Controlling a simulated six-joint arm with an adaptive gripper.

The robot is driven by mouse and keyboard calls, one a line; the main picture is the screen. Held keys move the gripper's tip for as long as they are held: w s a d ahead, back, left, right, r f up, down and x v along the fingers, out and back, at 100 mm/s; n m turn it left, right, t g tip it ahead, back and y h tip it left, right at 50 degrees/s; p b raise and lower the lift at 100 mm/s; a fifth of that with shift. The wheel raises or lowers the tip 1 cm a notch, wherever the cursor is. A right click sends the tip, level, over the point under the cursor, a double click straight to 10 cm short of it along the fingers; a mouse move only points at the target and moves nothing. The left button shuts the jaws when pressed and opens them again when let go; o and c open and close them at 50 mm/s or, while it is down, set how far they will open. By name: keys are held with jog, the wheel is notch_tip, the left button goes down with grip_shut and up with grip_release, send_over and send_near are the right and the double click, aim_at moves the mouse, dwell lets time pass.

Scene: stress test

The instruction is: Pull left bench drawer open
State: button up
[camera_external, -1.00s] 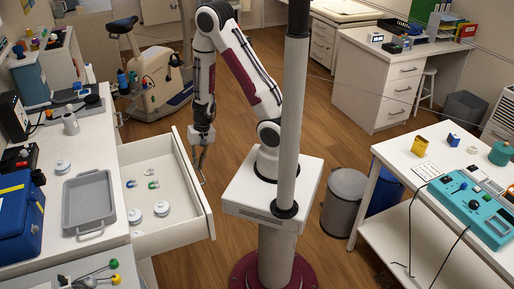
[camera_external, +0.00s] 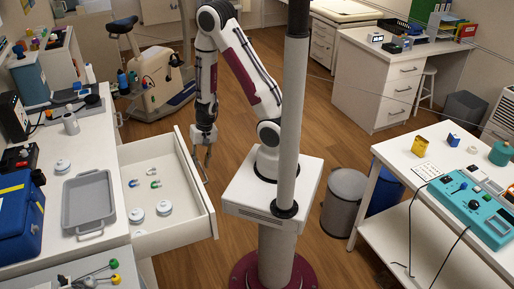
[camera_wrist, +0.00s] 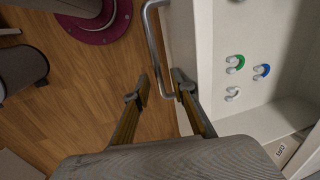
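The left bench drawer (camera_external: 158,239) is a white drawer, pulled well out from under the left bench. Its inside shows small horseshoe-shaped pieces and white round items. In the wrist view its front panel (camera_wrist: 205,60) stands right of my fingers, with a grey metal bar handle (camera_wrist: 155,45) along it. My gripper (camera_wrist: 161,90) has its fingers apart, one on each side of the handle near its bend. The right finger is between bar and panel. I cannot tell which finger touches the bar. In the external view my gripper (camera_external: 203,160) points down at the drawer front.
A grey tray (camera_external: 90,201) and a blue toolbox (camera_external: 20,215) are on the left bench (camera_external: 125,190). My pedestal stands to the right of the drawer. Open wooden floor (camera_external: 190,258) lies in front of it. A grey bin (camera_external: 342,205) stands farther right.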

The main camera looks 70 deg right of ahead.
jog(key=shift+s+d+r, duration=0.15)
jog(key=shift+r, duration=1)
jog(key=shift+s+d+r, duration=0.15)
jog(key=shift+d+r, duration=0.05)
jog(key=shift+r, duration=1.05)
jog(key=shift+s+d+r, duration=0.15)
jog(key=shift+r, duration=1.1)
jog(key=s+a+r+n+t, duration=0.1)
jog(key=s+r+n, duration=0.3)
jog(key=r, duration=0.8)
jog(key=s+a+r+n+t+h, duration=0.1)
jog(key=s+r, duration=0.5)
jog(key=r, duration=0.7)
jog(key=a+n+t, duration=0.1)
jog(key=n+t, duration=0.1)
jog(key=n, duration=0.1)
jog(key=shift+a+r+n+h, duration=0.15)
jog(key=shift+a+n+h, duration=0.15)
jog(key=shift+n, duration=0.1)
